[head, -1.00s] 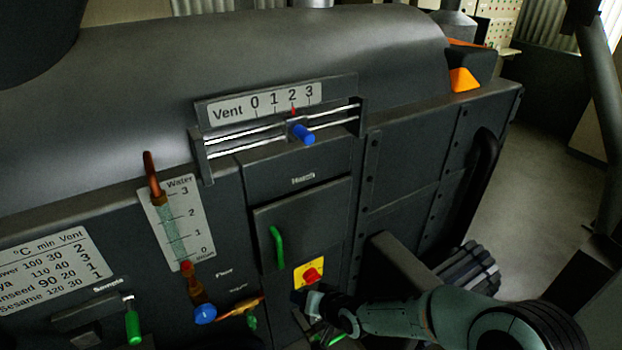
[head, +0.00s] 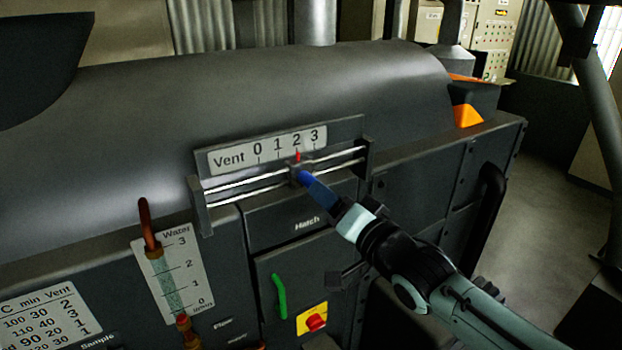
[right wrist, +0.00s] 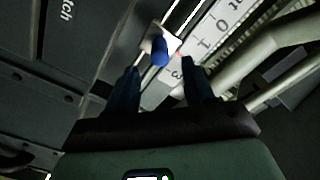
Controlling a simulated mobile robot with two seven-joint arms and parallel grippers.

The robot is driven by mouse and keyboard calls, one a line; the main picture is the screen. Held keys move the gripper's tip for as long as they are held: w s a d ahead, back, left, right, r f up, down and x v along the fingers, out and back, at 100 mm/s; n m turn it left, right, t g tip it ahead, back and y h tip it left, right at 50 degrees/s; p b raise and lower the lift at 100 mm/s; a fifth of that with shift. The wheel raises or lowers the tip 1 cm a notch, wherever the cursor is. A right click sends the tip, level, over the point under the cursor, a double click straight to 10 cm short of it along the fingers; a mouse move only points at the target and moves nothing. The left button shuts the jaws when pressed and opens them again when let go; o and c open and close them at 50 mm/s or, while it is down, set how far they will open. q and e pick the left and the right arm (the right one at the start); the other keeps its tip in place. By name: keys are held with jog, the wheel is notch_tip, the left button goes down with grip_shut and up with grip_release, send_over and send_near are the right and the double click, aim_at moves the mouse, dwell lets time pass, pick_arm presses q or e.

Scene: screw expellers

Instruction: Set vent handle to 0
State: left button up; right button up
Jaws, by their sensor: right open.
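The vent handle is a blue knob on a slider (head: 300,172) that rides on two metal rails. Its red pointer stands at 2 on the vent scale (head: 230,160), which reads 0 to 3. My right gripper (head: 318,190) reaches up to the knob from the lower right and partly hides it. In the right wrist view the blue knob (right wrist: 160,50) lies just ahead of and between the open fingertips (right wrist: 161,66). The fingers look apart from it. My left gripper is not in view.
Below the rails are a hatch with a green handle (head: 279,295) and a red knob on a yellow plate (head: 313,318). A water gauge (head: 172,280) stands at the left. The rails run clear from the slider leftward to the end bracket (head: 200,205).

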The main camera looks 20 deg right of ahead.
aim_at(311, 182)
jog(key=w, duration=0.4)
jog(key=w+a, duration=0.1)
jog(key=w, duration=0.2)
grip_shut()
